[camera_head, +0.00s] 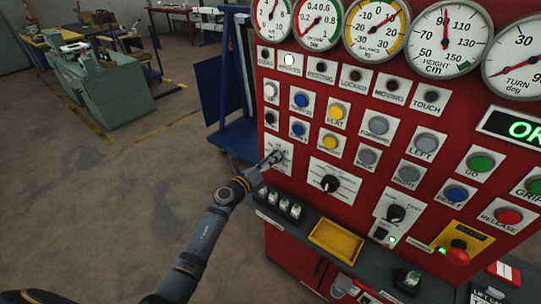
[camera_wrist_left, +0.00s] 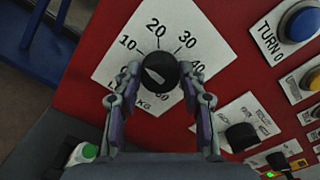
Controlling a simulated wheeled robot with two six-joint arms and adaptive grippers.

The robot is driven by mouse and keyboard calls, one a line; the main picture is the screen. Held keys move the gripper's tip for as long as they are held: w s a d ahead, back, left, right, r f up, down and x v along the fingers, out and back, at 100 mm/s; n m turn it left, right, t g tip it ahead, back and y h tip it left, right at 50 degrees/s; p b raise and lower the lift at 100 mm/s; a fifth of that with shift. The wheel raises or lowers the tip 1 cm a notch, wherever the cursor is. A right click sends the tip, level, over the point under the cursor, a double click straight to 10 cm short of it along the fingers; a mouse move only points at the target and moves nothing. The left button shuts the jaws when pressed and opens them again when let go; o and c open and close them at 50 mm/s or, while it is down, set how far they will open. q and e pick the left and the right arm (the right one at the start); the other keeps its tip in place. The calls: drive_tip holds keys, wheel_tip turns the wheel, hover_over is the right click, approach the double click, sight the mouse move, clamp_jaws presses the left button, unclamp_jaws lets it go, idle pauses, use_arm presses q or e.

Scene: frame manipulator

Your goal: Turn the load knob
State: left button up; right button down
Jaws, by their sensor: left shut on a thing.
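The load knob (camera_wrist_left: 160,72) is a round black knob with a pale wedge on its face. It sits on a white diamond-set dial plate (camera_wrist_left: 118,35) marked 10, 20, 30, 40 and kg; the exact setting cannot be read. My left gripper (camera_wrist_left: 160,82) has one finger on each side of the knob and is shut on it. In the head view the left gripper (camera_head: 274,157) reaches the plate (camera_head: 285,150) at the lower left of the red panel, and the knob is mostly hidden. My right gripper is not in view.
The red panel (camera_head: 290,201) carries buttons, gauges and a second black knob (camera_head: 330,183) right of the plate. A ledge below holds several small green-topped items (camera_head: 280,203) and a yellow tray (camera_head: 336,241).

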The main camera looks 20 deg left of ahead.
use_arm(q)
drive_tip(key=shift+f+n+p, duration=0.1)
drive_tip(key=shift+n+p, duration=2.65)
drive_tip(key=shift+n, duration=1.85)
drive_tip(key=shift+f, duration=0.1)
drive_tip(key=o, duration=1.2)
drive_tip(key=shift+c, duration=0.2)
drive_tip(key=shift+a, duration=0.1)
drive_tip(key=v, duration=1.2)
